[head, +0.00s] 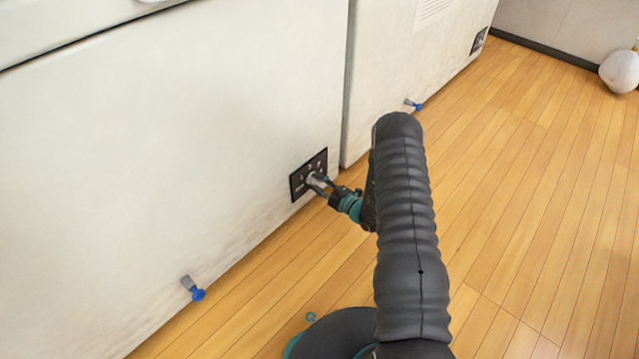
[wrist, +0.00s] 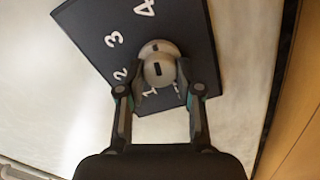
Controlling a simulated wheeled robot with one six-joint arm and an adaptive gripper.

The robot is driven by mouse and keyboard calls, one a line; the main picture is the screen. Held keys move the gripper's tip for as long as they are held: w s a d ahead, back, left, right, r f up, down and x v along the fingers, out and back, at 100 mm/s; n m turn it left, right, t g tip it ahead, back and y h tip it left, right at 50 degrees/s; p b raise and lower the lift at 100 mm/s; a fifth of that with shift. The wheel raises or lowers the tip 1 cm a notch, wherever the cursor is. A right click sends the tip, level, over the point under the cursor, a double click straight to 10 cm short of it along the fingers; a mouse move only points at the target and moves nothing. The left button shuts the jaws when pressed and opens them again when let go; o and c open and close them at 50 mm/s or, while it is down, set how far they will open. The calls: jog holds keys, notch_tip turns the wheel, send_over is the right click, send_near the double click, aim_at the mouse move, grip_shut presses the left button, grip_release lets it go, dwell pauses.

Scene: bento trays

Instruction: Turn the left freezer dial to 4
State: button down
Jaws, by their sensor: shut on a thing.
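The left freezer (head: 170,150) is a large white chest with a black dial panel (head: 322,159) low on its right end. In the wrist view the panel (wrist: 95,25) is tilted and shows white numbers 1, 2, 3 and 4. The round silver-grey dial (wrist: 158,66) has dark marks on its face; I cannot tell for certain which number it points at. My gripper (wrist: 160,82) is shut on the dial, one finger on each side. In the head view my gripper (head: 319,183) meets the panel, and the dial is mostly hidden.
A second white freezer (head: 400,60) stands to the right with its own dark panel (head: 479,40). Blue-capped drain spouts (head: 197,294) stick out low on both freezers. A pale round sack (head: 620,72) sits at the far right. The wooden floor (head: 540,200) is clear.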

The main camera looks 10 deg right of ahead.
jog(key=shift+w+a+r, duration=0.1)
jog(key=shift+w+a, duration=0.05)
jog(key=shift+w, duration=0.15)
jog(key=c, duration=0.8)
grip_release()
jog(key=shift+a, duration=0.15)
jog(key=shift+o, duration=0.2)
jog(key=shift+d, duration=0.3)
jog(key=v, duration=1.2)
jog(key=shift+n, duration=0.3)
